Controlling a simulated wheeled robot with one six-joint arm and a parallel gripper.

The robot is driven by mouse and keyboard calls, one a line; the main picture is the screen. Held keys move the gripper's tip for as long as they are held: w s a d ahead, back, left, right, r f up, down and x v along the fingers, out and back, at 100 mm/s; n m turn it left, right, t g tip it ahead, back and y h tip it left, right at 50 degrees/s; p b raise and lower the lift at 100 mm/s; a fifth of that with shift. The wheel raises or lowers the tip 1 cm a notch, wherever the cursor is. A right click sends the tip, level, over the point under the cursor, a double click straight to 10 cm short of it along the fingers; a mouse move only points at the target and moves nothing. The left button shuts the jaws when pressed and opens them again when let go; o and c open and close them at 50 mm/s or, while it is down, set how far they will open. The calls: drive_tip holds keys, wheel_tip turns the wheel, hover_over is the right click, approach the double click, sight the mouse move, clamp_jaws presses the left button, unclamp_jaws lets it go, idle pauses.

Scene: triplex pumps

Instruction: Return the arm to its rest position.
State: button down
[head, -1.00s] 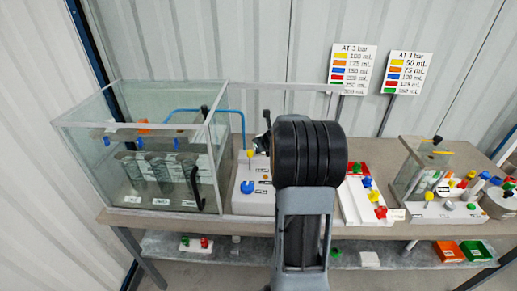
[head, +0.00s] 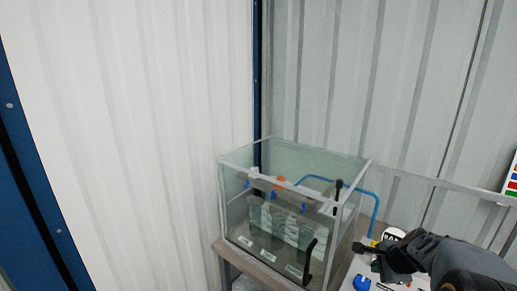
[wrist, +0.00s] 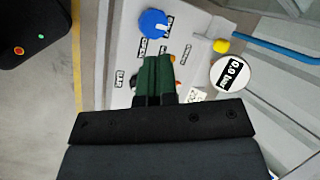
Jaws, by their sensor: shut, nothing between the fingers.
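My gripper (wrist: 158,78) is shut and empty, its two dark green fingers together in the wrist view. Beyond the fingers is a white-grey panel (wrist: 200,72) with a blue knob (wrist: 154,23), a yellow button (wrist: 221,46) and a round gauge (wrist: 231,72) reading 0.0 bar. I cannot tell how far the fingertips are above the panel. In the head view my dark arm enters at the lower right and hides part of the panel; the blue knob (head: 361,283) shows beside it.
A glass tank (head: 236,215) with several cylinders stands on the bench (head: 262,272). A blue hose (head: 374,207) runs from the tank. Grey corrugated walls stand behind and at the left. Bare floor (wrist: 50,120) shows at the left of the wrist view.

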drive_tip(key=s+a+r+n, duration=0.2)
drive_tip(key=s+a+n, duration=0.5)
drive_tip(key=a+n, duration=0.1)
drive_tip(key=s+a+r+n+g+h+b, duration=0.1)
drive_tip(key=s+a+r+n, duration=0.2)
drive_tip(key=s+a+n, duration=0.4)
drive_tip(key=a+n, duration=0.2)
drive_tip(key=n, duration=0.2)
drive_tip(key=shift+a, duration=0.1)
